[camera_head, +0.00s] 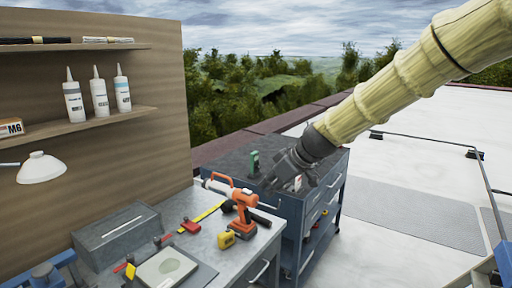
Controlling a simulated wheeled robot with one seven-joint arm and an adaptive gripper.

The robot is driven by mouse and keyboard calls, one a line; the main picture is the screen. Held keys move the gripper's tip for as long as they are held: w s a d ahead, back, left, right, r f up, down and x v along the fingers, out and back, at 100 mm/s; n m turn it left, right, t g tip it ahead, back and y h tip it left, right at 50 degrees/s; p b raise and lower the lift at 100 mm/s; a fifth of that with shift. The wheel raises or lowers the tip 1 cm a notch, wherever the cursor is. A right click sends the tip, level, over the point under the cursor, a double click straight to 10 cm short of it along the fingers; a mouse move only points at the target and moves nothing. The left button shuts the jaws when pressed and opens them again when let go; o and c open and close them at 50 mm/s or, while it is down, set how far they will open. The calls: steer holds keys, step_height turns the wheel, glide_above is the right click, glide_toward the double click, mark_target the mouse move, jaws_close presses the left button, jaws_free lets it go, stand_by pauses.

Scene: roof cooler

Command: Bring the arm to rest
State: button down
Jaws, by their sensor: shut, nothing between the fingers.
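My gripper (277,181) is at the end of my arm, which comes in from the upper right in a pale yellow, wrinkled sleeve. The gripper is dark and points down and to the left. It is shut with nothing between its fingers. It appears in front of or over the dark tool cart (325,198), near the cart's front left part. I cannot tell exactly how high it is above the cart's top. A small green item (253,160) shows on the cart just behind the gripper.
A grey box (118,232) is on the bench's left. Bottles (98,92) stand on a wall shelf. The white roof (375,175) right of the cart is largely open.

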steer(key=s+d+f+m+g+h, duration=0.1)
steer(key=s+d+f+m, duration=0.15)
steer(key=f, duration=0.85)
steer(key=s+d+f+m+h, duration=0.1)
steer(key=d+f, duration=0.2)
steer(key=f, duration=0.8)
steer(key=s+d+f+m+g+h, duration=0.1)
steer(key=s+d+f, duration=0.2)
steer(key=s+f, duration=0.35)
steer(key=s+d+f+m+h, duration=0.15)
steer(key=s+f, duration=0.25)
steer(key=f, duration=0.5)
steer(key=s+d+f+m, duration=0.1)
steer(key=s+d+f, duration=0.2)
steer(key=s, duration=0.7)
steer(key=s+d+f+m+g+h, duration=0.1)
steer(key=s+d+f+m, duration=0.1)
steer(key=s+f, duration=0.6)
steer(key=s+d+f+m+g+h, duration=0.1)
steer(key=s+d+f, duration=0.3)
steer(key=s, duration=0.9)
step_height(320, 180, down, 2)
steer(key=shift+s+m, duration=0.4)
steer(key=shift+m, duration=0.2)
